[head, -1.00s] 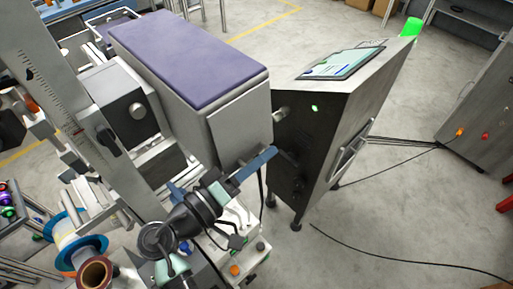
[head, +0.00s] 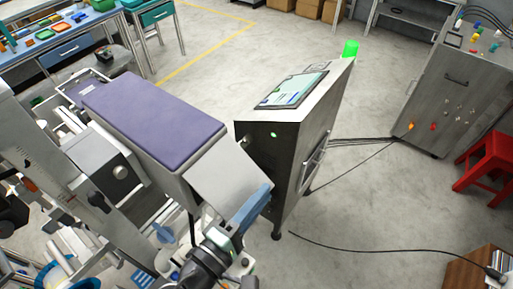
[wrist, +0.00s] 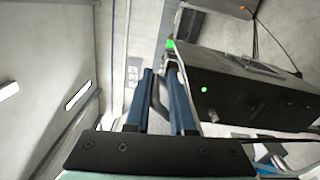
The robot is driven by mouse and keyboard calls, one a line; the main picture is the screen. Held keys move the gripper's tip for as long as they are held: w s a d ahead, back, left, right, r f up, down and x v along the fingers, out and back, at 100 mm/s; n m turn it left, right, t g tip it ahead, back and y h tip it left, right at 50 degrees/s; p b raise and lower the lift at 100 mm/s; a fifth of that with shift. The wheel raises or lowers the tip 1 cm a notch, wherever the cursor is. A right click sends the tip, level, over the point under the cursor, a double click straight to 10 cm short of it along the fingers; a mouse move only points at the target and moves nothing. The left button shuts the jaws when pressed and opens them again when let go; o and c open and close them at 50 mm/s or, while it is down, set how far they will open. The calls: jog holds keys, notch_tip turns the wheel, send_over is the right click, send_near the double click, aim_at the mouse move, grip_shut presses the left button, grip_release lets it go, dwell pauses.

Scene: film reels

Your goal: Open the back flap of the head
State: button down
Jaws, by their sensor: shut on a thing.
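The head is a grey box with a purple top (head: 150,115) at centre left in the head view. Its back flap (head: 228,172) is a plain light grey panel at the near right end. It stands swung outward and tilted from the box, partly open. My gripper (head: 265,190) is at the flap's right edge with its blue fingers. In the wrist view the fingers (wrist: 161,85) are shut on a narrow grey piece (wrist: 158,97) between them, which looks like the flap's edge or handle. The inside behind the flap is hidden.
A dark cabinet (head: 262,150) with a tilted screen (head: 292,88) and a green lamp (head: 350,48) stands close right of the flap. Cables (head: 370,243) cross the floor. A red stool (head: 490,160) stands at the far right. The floor between is open.

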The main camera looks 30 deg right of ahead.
jog(key=shift+w+a+r, duration=0.1)
jog(key=shift+a+r, duration=0.05)
jog(key=shift+r, duration=0.6)
jog(key=c, duration=0.9)
grip_release()
jog(key=shift+w, duration=0.1)
jog(key=shift+f, duration=0.15)
jog(key=shift+a+f, duration=0.15)
jog(key=shift+a, duration=0.15)
jog(key=shift+s+b+v, duration=0.1)
jog(key=shift+b+v, duration=1.1)
jog(key=shift+v, duration=1.9)
jog(key=shift+s+b+v, duration=0.15)
jog(key=shift+b+v, duration=1.05)
jog(key=shift+v, duration=1.85)
